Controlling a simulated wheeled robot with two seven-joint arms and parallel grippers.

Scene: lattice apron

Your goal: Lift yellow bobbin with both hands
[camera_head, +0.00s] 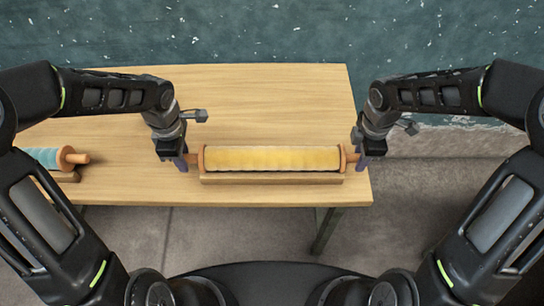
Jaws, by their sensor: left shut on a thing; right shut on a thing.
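The yellow bobbin (272,159) lies lengthwise from left to right near the front edge of the wooden table, with orange-brown end discs and short end handles. It is at or just above a low wooden cradle (270,179); I cannot tell whether they touch. My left gripper (188,161) is shut on the bobbin's left handle. My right gripper (357,160) is shut on its right handle. The fingers partly hide both handles.
A teal bobbin (45,157) with a brown handle rests on another wooden cradle (66,177) at the table's left, partly behind my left arm. The table (265,98) is bare behind the yellow bobbin. A dark green speckled wall (270,30) stands behind.

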